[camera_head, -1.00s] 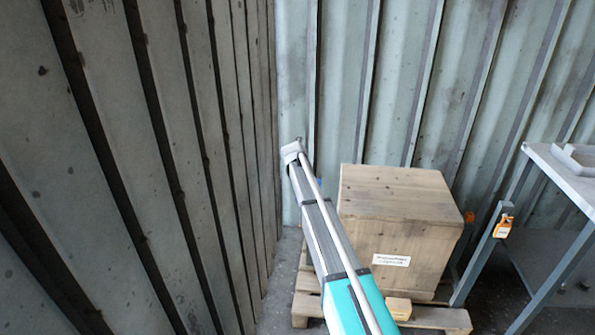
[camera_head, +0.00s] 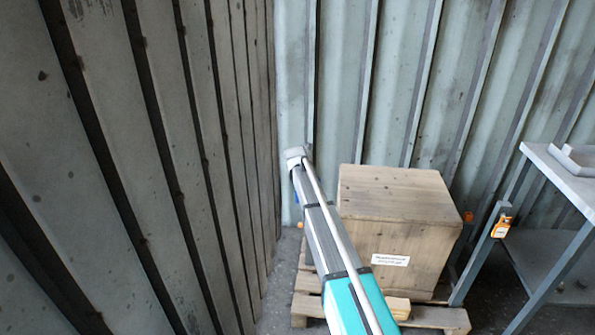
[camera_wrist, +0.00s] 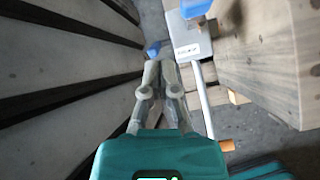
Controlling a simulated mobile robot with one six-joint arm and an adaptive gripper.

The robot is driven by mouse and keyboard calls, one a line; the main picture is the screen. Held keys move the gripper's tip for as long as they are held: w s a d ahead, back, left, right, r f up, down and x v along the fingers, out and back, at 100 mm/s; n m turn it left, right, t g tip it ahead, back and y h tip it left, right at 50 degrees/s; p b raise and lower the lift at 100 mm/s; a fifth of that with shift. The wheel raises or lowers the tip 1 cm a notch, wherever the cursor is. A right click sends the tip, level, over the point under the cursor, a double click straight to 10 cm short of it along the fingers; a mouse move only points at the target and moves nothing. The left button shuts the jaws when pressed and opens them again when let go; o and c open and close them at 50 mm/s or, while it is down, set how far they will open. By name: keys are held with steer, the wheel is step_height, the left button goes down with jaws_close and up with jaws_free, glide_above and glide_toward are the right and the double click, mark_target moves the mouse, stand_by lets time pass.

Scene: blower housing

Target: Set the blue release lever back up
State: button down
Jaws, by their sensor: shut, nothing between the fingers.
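In the wrist view my gripper (camera_wrist: 160,66) is shut and empty, its fingertips together. A small blue piece (camera_wrist: 152,48) shows just beyond the fingertips, near or touching them; I cannot tell which. A second blue piece (camera_wrist: 196,8) sits on top of a grey metal body (camera_wrist: 190,38) with a white label. I cannot tell for sure which blue piece is the release lever. In the head view a bit of blue (camera_head: 297,197) shows at the left edge of my arm, which hides most of that spot.
A wooden crate (camera_head: 395,200) stands on a pallet (camera_head: 440,318) right of my arm. The ribbed wall (camera_head: 130,180) is close on the left. A grey table (camera_head: 565,178) stands at the right. An orange grip (camera_wrist: 228,145) shows below a grey rod (camera_wrist: 204,100).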

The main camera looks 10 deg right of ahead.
steer(key=s+d+f+m+g, duration=0.1)
steer(key=s+m+g, duration=0.1)
steer(key=s+m, duration=0.8)
steer(key=s+d+f+m+g+y, duration=0.1)
steer(key=s+m, duration=0.9)
steer(key=s, duration=1.1)
steer(key=s+d+f+m+g+y, duration=0.1)
steer(key=s+d+m+g, duration=0.2)
steer(key=s+m, duration=0.7)
steer(key=shift+s+f+g, duration=0.4)
steer(key=shift+s+g, duration=0.2)
steer(key=shift+s, duration=2.25)
steer(key=shift+s+d, duration=0.1)
